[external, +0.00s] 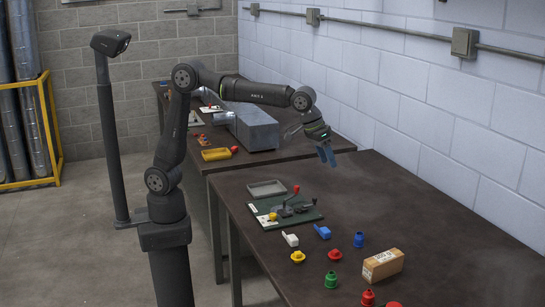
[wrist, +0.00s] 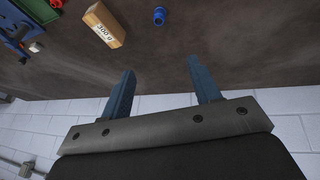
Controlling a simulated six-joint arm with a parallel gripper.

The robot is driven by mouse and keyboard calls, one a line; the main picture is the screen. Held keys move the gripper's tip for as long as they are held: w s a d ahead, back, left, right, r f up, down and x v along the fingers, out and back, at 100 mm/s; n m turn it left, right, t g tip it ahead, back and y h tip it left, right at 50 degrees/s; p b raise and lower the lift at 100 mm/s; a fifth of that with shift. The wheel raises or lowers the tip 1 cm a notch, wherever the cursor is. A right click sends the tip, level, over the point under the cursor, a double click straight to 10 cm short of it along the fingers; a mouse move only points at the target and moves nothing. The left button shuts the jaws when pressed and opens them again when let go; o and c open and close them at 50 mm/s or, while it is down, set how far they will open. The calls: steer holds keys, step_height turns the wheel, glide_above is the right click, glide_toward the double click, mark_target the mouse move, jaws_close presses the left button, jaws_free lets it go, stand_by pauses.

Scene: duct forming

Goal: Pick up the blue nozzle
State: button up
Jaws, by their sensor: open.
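The blue nozzle (external: 358,240) stands on the near dark table, behind the cardboard box. It also shows in the wrist view (wrist: 159,16), at the top, beyond my fingertips. My gripper (external: 326,155) hangs in the air above the far part of that table, well away from the nozzle. In the wrist view my gripper (wrist: 158,66) has its two blue fingers spread apart, with nothing between them.
A cardboard box (external: 383,264) stands close to the nozzle. Red (external: 335,255), green (external: 331,279) and yellow (external: 298,257) parts, a blue piece (external: 322,231) and a white piece (external: 290,239) lie nearby. A green fixture (external: 302,213) is behind them. The wall borders the table.

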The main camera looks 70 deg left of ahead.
steer(key=n+g+h, duration=0.2)
steer(key=n, duration=2.2)
glide_toward(358, 232)
steer(key=x, duration=0.5)
steer(key=shift+s+d+f, duration=0.1)
steer(key=shift+d+f, duration=0.05)
steer(key=shift+d, duration=0.05)
steer(key=shift+a+x, duration=0.15)
steer(key=shift+x, duration=1.15)
steer(key=shift+a+x, duration=0.15)
steer(key=shift+x, duration=1.15)
steer(key=c, duration=1)
